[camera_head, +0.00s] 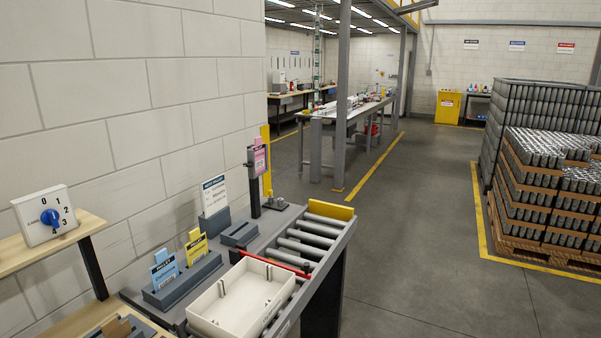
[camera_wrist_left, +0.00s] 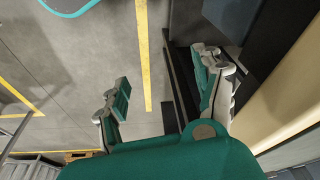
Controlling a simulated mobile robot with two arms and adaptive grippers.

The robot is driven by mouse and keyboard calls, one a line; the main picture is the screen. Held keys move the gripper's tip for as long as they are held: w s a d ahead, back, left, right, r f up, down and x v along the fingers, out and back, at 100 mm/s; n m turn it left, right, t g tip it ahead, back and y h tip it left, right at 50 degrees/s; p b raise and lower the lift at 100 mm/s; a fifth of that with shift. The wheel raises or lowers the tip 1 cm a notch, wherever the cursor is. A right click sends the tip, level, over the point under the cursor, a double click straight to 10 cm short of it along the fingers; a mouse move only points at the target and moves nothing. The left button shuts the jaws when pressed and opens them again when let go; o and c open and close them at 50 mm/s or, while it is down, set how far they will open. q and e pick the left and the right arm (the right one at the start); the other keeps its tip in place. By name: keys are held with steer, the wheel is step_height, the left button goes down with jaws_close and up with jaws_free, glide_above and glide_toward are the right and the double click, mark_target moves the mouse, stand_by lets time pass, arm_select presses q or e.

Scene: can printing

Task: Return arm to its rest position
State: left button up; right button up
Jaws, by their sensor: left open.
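My left gripper (camera_wrist_left: 163,92) shows in the left wrist view with its two green-padded fingers spread wide apart. Nothing is between the fingers; grey floor with a yellow line shows beyond them. The left gripper is not visible in the head view. My right gripper is in neither view.
In the head view, a white tray (camera_head: 221,318) sits on a roller conveyor (camera_head: 310,237). Blue (camera_head: 164,270) and yellow (camera_head: 197,247) cards stand in holders beside it. A dial box (camera_head: 45,215) is on the left shelf. Stacked can pallets (camera_head: 545,190) stand right; the aisle floor is clear.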

arm_select(q)
steer(key=s+a+f+g+b, duration=0.1)
steer(key=s+f+b, duration=0.35)
steer(key=f, duration=1.15)
steer(key=s+a+f+g+b, duration=0.1)
steer(key=s+f, duration=0.7)
steer(key=f, duration=0.8)
steer(key=s+a+f+b, duration=0.1)
steer(key=s+f, duration=0.5)
steer(key=s, duration=0.1)
steer(key=shift+b, duration=0.35)
steer(key=shift+s+a, duration=0.15)
steer(key=shift+s, duration=0.05)
steer(key=shift+c, duration=0.4)
